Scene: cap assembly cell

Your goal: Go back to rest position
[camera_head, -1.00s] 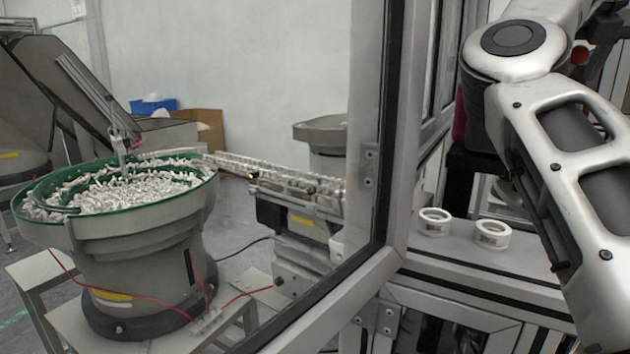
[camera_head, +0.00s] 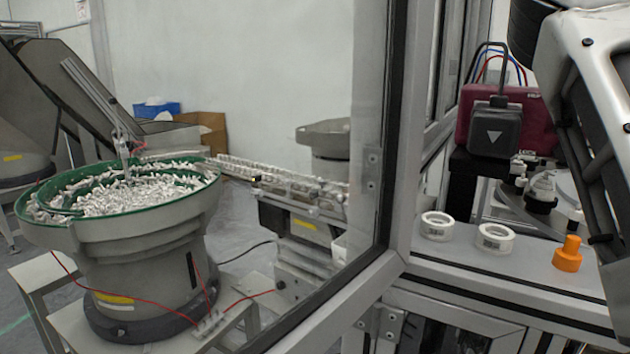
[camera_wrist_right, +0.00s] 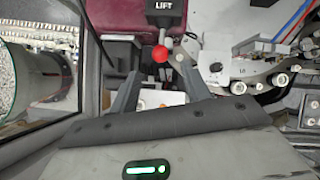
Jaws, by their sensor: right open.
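My right arm shows along the right edge of the head view, its hand out of frame. In the right wrist view my right gripper (camera_wrist_right: 160,90) has its two dark fingers spread apart. Between and beyond them lie a white piece (camera_wrist_right: 162,98) and a red ball knob (camera_wrist_right: 160,53) under a "LIFT" label. Nothing appears clamped between the fingers. My left gripper is in neither view.
Two white rings (camera_head: 436,226) (camera_head: 494,238) and an orange part (camera_head: 567,254) stand on the grey ledge (camera_head: 430,262). A maroon machine (camera_head: 535,118) with a black block (camera_head: 495,130) is behind. A framed window borders a bowl feeder (camera_head: 135,240) at left.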

